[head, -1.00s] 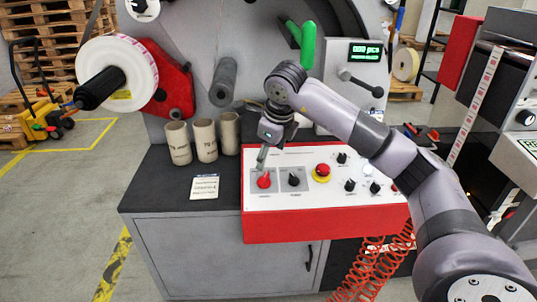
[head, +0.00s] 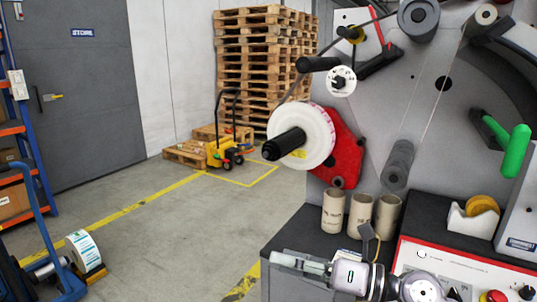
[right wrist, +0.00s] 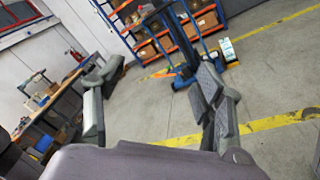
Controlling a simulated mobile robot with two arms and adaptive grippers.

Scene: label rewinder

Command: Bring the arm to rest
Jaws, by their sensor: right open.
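My right arm reaches in along the bottom of the head view, and its gripper (head: 318,263) points left, in front of the dark cabinet top and the cardboard cores (head: 360,214). In the right wrist view the two fingers of the right gripper (right wrist: 155,105) stand wide apart with nothing between them, and open floor and shelving show beyond. My left gripper is not in view.
The rewinder with its white label roll (head: 312,130) and green handle (head: 518,152) fills the right. Free floor (head: 180,230) lies to the left. A yellow pallet truck (head: 222,152), pallets (head: 262,60) and a blue trolley (head: 45,235) stand farther off.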

